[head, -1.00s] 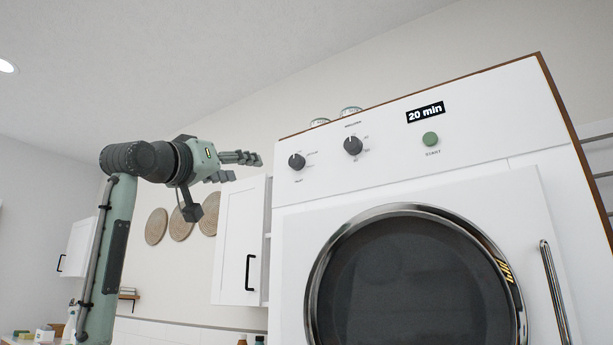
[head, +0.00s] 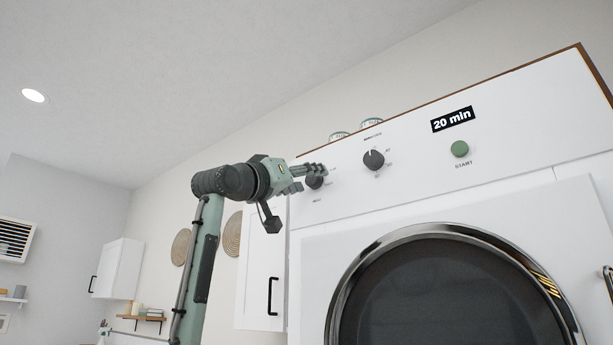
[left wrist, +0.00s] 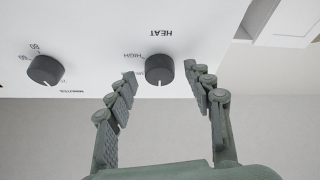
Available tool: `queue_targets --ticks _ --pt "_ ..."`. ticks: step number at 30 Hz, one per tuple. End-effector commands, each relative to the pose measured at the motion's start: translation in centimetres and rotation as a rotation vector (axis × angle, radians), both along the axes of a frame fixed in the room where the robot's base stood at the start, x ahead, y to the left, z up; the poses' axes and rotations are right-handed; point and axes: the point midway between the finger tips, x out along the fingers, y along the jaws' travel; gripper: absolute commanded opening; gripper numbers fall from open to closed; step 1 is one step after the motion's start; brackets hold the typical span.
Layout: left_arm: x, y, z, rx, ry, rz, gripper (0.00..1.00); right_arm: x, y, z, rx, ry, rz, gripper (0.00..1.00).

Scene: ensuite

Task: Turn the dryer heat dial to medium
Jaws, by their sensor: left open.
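The white dryer (head: 420,208) fills the right of the head view. Its heat dial (head: 314,183) is a dark knob at the left of the panel, partly hidden behind my left gripper (head: 308,178). In the left wrist view the heat dial (left wrist: 160,71) appears upside down, with HEAT and HIGH lettering near it; another word is partly covered. My left gripper (left wrist: 162,88) is open, its fingers on either side of the dial, with gaps showing between fingers and knob. Whether it touches the knob is unclear. My right gripper is out of view.
A timer dial (head: 373,160) sits right of the heat dial and also shows in the left wrist view (left wrist: 45,71). A green START button (head: 460,149) and a 20 min display (head: 453,119) are farther right. A white cabinet (head: 262,265) stands left of the dryer.

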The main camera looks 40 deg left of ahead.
Motion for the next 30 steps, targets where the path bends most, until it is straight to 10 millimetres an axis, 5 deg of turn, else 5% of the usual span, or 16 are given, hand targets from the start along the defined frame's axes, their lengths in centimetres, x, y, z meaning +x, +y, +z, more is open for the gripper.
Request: queue_targets --ticks 9,21,30 --pt "0.22 -0.01 0.06 0.001 0.000 0.000 0.52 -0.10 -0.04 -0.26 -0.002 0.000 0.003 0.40" --pt "0.21 0.00 0.05 0.000 0.000 0.000 0.02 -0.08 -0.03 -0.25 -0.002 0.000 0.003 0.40" --pt "0.21 0.08 0.03 0.035 -0.002 0.001 0.02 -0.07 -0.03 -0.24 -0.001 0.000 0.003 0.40"
